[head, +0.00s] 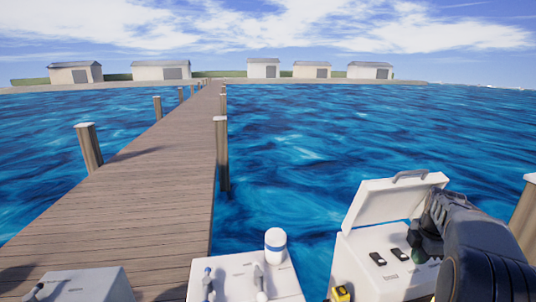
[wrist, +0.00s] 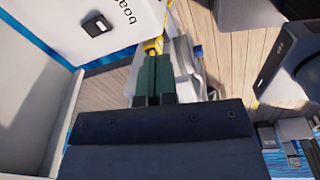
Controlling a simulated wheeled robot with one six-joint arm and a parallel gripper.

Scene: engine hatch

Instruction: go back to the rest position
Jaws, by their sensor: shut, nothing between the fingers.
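My gripper (head: 419,254) shows at the lower right of the head view, at the end of my dark arm, in front of the open white hatch box. In the wrist view its green fingers (wrist: 153,75) are together, with nothing held between them. The white box (head: 365,275) has its lid (head: 384,206) raised, with a grey handle on top. Two dark switches (head: 378,259) sit on the box's face, left of my gripper. A dark switch (wrist: 96,26) on a white panel with lettering shows in the wrist view. My arm hides the box's right part.
A yellow item (head: 341,294) is at the box's lower left; a yellow part (wrist: 153,46) shows beyond the fingertips. A wooden pier (head: 140,185) with posts and open water lie beyond.

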